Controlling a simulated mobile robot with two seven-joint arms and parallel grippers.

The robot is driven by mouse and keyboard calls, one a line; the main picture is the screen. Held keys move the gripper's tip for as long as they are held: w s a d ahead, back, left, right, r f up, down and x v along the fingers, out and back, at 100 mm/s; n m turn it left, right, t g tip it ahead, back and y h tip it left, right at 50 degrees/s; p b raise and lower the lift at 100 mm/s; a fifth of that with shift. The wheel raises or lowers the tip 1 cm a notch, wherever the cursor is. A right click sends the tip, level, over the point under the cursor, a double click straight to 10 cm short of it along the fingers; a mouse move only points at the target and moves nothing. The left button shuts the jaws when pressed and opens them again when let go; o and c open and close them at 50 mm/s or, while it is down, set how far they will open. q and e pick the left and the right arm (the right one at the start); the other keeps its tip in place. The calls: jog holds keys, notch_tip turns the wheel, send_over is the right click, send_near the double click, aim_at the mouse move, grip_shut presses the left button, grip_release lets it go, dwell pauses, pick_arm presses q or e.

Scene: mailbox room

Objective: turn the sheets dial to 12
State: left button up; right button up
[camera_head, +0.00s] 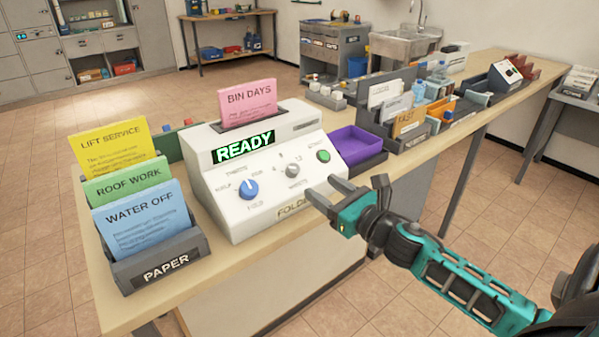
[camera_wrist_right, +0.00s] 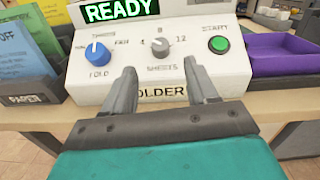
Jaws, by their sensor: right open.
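The white folder machine (camera_head: 262,205) stands on the bench with a lit green READY display (camera_head: 244,147). Its small grey sheets dial (camera_head: 292,171) sits between a blue fold knob (camera_head: 248,188) and a green start button (camera_head: 323,156). In the right wrist view the sheets dial (camera_wrist_right: 161,47) has the marks 4, 8 and 12 around its top; I cannot tell which its pointer faces. My right gripper (camera_head: 328,190) is open and empty in front of the panel, its fingers (camera_wrist_right: 162,78) below and to either side of the dial, apart from it. My left gripper is out of view.
A pink BIN DAYS sheet (camera_head: 247,103) stands in the machine's top. A paper rack (camera_head: 157,270) with yellow, green and blue sheets is at its left. A purple tray (camera_head: 354,145) and sorting boxes are at its right. Free air lies before the bench.

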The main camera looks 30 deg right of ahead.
aim_at(295, 169)
jog(key=w, duration=0.5)
jog(key=w+a, duration=0.1)
jog(key=w, duration=0.2)
jog(key=shift+w, duration=0.25)
jog(key=c, duration=1.1)
